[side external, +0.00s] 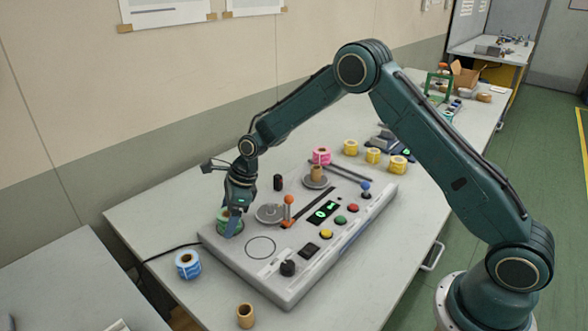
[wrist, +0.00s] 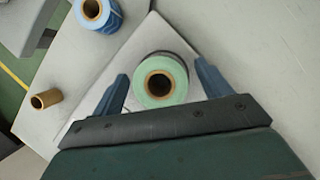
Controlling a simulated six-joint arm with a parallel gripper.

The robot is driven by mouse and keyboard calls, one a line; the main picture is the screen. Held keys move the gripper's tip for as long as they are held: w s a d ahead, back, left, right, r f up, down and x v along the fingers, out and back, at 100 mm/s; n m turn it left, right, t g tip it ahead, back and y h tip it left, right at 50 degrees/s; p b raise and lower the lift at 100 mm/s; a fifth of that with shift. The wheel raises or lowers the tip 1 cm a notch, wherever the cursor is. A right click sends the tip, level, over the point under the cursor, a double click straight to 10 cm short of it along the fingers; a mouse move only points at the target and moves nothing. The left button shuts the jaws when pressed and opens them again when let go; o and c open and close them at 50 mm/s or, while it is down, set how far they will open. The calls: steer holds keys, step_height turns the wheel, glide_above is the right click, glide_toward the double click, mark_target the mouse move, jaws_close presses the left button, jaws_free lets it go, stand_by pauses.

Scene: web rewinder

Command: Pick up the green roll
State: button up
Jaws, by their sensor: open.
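The green roll (wrist: 178,82) has a brown cardboard core and rests on the far left corner of the grey rewinder panel. In the side external view the green roll (side external: 224,215) is partly hidden by my gripper (side external: 233,222), which points down at it. In the wrist view the two blue fingers of my gripper (wrist: 160,85) stand apart, one on each side of the roll. I cannot tell whether either finger touches it. My gripper is open.
A blue roll (side external: 188,264) and an empty core (side external: 246,315) stand on the table at the front left. The panel carries an orange-knobbed lever (side external: 289,200), a metal disc (side external: 269,213), coloured buttons and a pink roll (side external: 321,156). Yellow rolls (side external: 373,156) stand behind.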

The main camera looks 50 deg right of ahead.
steer(key=c, duration=1.1)
steer(key=shift+r, duration=0.15)
step_height(320, 180, up, 20)
steer(key=shift+f, duration=0.1)
stand_by(0.4)
